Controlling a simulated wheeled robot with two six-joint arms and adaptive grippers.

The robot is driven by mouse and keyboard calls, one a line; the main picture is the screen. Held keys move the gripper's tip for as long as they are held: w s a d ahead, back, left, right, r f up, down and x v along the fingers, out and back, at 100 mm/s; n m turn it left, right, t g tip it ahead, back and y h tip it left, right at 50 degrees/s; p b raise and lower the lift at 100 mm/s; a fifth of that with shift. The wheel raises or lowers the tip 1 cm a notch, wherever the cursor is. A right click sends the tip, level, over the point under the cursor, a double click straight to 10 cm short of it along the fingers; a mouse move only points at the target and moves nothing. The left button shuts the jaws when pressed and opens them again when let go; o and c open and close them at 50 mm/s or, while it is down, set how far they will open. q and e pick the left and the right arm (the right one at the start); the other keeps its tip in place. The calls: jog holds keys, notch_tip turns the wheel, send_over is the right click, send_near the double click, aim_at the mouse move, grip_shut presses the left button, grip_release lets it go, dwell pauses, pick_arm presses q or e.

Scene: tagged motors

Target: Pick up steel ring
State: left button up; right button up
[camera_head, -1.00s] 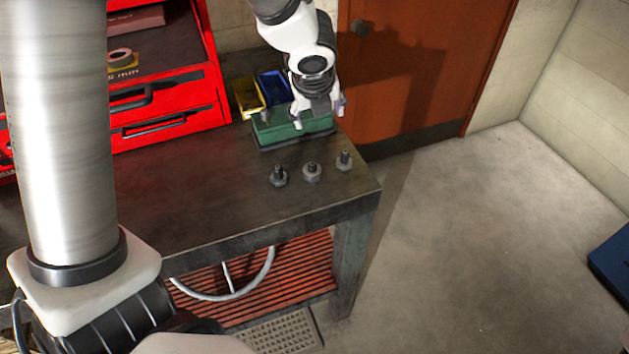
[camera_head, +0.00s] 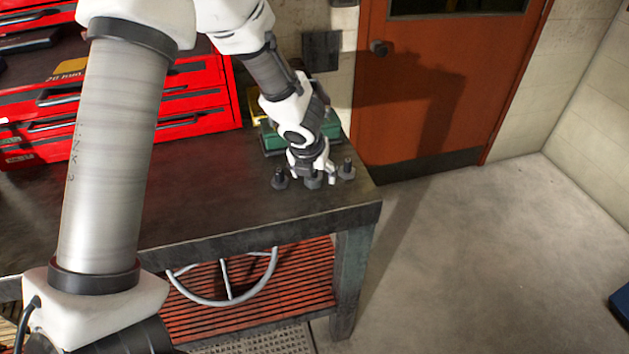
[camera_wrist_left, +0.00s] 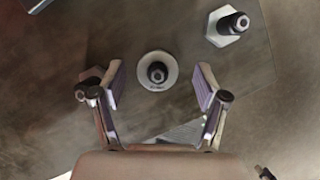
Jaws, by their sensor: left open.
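A round pale steel ring (camera_wrist_left: 145,82) lies around a dark upright post, between my left gripper's fingers in the wrist view. In the head view the ring (camera_head: 313,184) is the middle of three pieces in a row on the workbench, mostly hidden by the gripper. My left gripper (camera_head: 311,177) points down over it. Its fingers (camera_wrist_left: 160,82) are open, one on each side of the ring, with visible gaps. A hex-shaped piece with a post (camera_wrist_left: 229,27) sits at the upper right of the wrist view. My right gripper is out of view.
The other two pieces, left (camera_head: 279,179) and right (camera_head: 347,169), stand close beside the gripper. A green bin (camera_head: 272,140) is behind, and a red tool chest (camera_head: 190,100) is at the left. The dark bench top (camera_head: 215,190) is clear in front.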

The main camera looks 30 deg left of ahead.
pick_arm(q)
jog(key=shift+a, duration=0.1)
jog(key=shift+s+a, duration=0.1)
jog(key=shift+c, duration=1.3)
jog(key=shift+r, duration=0.1)
jog(key=c, duration=0.9)
notch_tip(320, 180, up, 15)
jog(key=p, duration=1.1)
jog(key=shift+p, duration=0.35)
